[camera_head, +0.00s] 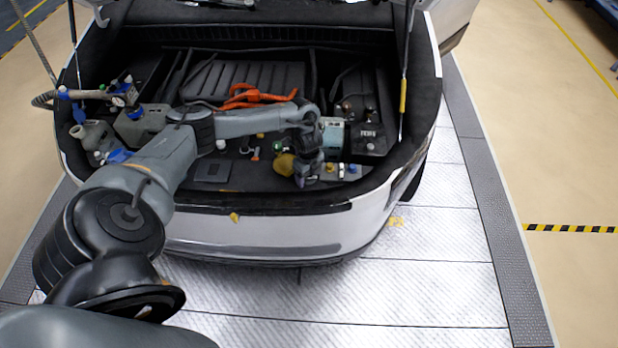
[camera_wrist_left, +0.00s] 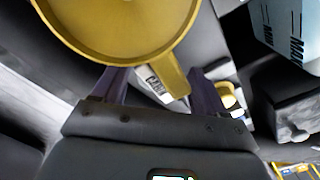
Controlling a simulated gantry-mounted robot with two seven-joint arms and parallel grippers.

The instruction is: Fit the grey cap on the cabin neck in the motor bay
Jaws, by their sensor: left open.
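My left gripper (camera_head: 303,180) is over the front right part of the motor bay. It also shows in the left wrist view (camera_wrist_left: 158,88), with its jaws open. A yellow round, funnel-like thing (camera_head: 284,164) is right by the gripper. In the left wrist view the yellow thing (camera_wrist_left: 120,48) fills the upper left, and its narrow end reaches between the fingers. A small pale grey-white cap-like piece (camera_head: 221,144) is on the bay's left middle; I cannot tell if it is the grey cap. I cannot pick out the cabin neck. My right gripper is not in view.
Orange cables (camera_head: 250,95) lie at the bay's middle. A teal box (camera_head: 334,135) stands close right of my wrist. Small coloured caps (camera_head: 353,168) sit near the front right edge. Bottles and a grey-green jug (camera_head: 142,124) crowd the left side. The bumper (camera_head: 270,232) bounds the front.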

